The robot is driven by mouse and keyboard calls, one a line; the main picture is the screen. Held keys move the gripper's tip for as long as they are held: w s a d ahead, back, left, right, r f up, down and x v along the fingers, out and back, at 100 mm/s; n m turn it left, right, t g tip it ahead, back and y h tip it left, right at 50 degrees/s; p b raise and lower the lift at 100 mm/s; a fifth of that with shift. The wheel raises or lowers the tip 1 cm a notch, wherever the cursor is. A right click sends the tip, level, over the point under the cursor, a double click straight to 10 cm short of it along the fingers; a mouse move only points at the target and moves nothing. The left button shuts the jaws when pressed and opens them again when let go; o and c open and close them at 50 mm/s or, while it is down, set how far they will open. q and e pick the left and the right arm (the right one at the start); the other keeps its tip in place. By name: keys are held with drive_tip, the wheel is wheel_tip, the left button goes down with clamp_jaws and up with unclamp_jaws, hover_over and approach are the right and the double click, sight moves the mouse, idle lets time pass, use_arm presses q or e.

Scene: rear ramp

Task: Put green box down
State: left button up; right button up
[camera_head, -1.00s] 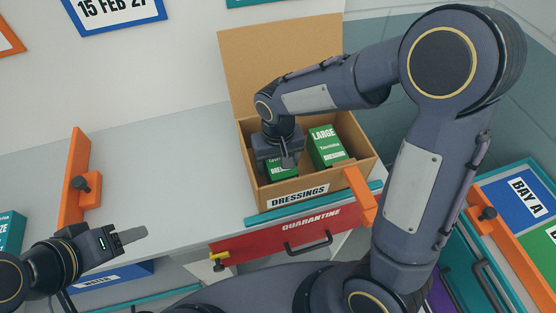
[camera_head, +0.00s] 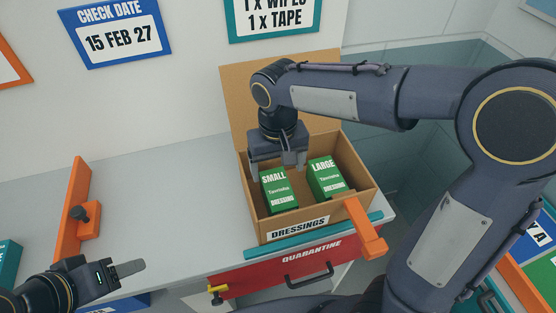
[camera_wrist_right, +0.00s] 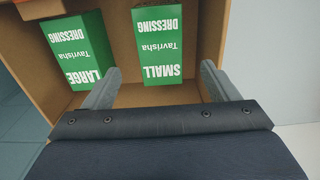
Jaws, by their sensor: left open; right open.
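The green box marked SMALL (camera_head: 279,190) stands inside the open cardboard box labelled DRESSINGS (camera_head: 298,228), in its left part. It also shows in the right wrist view (camera_wrist_right: 158,45). A second green box marked LARGE (camera_head: 327,177) stands to its right in the same carton, and in the right wrist view (camera_wrist_right: 78,50). My right gripper (camera_head: 277,168) is open and empty just above and behind the small box. In the right wrist view its fingers (camera_wrist_right: 158,88) are spread apart, clear of the small box. My left gripper (camera_head: 130,268) is open over the counter's front left.
An orange bracket (camera_head: 72,215) stands on the grey counter (camera_head: 165,190) at left. Another orange bar (camera_head: 364,228) is at the carton's front right. A red QUARANTINE drawer (camera_head: 285,267) lies below. The counter between is clear.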

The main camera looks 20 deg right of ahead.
drive_tip(key=s+d+m+t+y, duration=0.1)
drive_tip(key=s+d, duration=0.3)
drive_tip(key=s, duration=0.4)
drive_tip(key=s+d+r+m+t+y, duration=0.1)
drive_tip(key=s+d+t, duration=0.3)
drive_tip(key=s, duration=0.4)
drive_tip(key=shift+s+d+t+y, duration=0.15)
drive_tip(key=shift+d+t+y, duration=0.15)
drive_tip(key=shift+d+y, duration=0.45)
drive_tip(key=shift+a, duration=0.15)
